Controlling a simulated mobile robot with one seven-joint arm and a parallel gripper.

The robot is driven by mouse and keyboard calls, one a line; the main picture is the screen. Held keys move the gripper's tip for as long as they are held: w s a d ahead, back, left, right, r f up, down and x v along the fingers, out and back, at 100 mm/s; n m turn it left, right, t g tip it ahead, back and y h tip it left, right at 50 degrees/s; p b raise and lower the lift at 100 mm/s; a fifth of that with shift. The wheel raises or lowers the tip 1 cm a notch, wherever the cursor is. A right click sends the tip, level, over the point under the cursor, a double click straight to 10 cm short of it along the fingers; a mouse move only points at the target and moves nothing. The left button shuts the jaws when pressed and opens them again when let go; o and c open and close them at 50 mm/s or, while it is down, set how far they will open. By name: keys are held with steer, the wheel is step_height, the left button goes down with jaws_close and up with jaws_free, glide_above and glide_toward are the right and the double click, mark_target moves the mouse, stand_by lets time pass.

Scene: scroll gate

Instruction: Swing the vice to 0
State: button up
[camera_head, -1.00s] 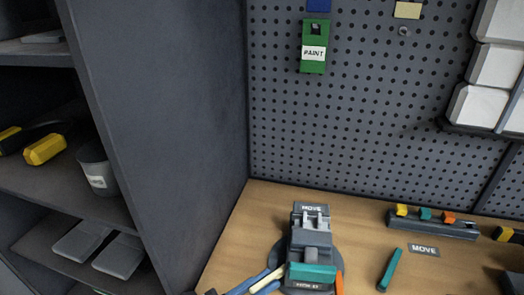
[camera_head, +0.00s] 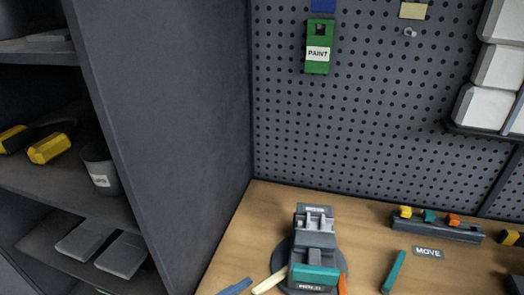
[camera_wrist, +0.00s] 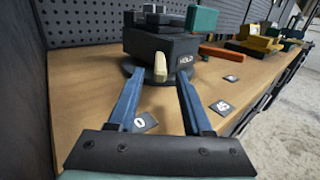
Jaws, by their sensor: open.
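The vice (camera_head: 314,243) stands on a round dark base at the front of the wooden bench, with a teal block (camera_head: 314,274) at its near end. In the wrist view the vice (camera_wrist: 155,44) shows a HOLD label, and a cream handle (camera_wrist: 160,66) sticks out toward me. My gripper (camera_wrist: 160,80) is open, its blue fingers spread on either side of the handle with gaps visible; whether the tips touch anything cannot be told. A tile marked 0 (camera_wrist: 144,122) lies on the bench by the left finger. In the head view only a bit of blue finger (camera_head: 235,287) shows.
More number tiles (camera_wrist: 222,107) lie to the right. An orange bar (camera_head: 342,284) is beside the vice, and a teal bar (camera_head: 394,271) lies further right. A rack with coloured blocks (camera_head: 437,225) stands behind. A grey cabinet (camera_head: 180,130) borders the bench on the left.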

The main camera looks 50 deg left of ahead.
steer(key=s, duration=0.8)
steer(key=shift+s+a, duration=0.25)
steer(key=shift+s, duration=0.1)
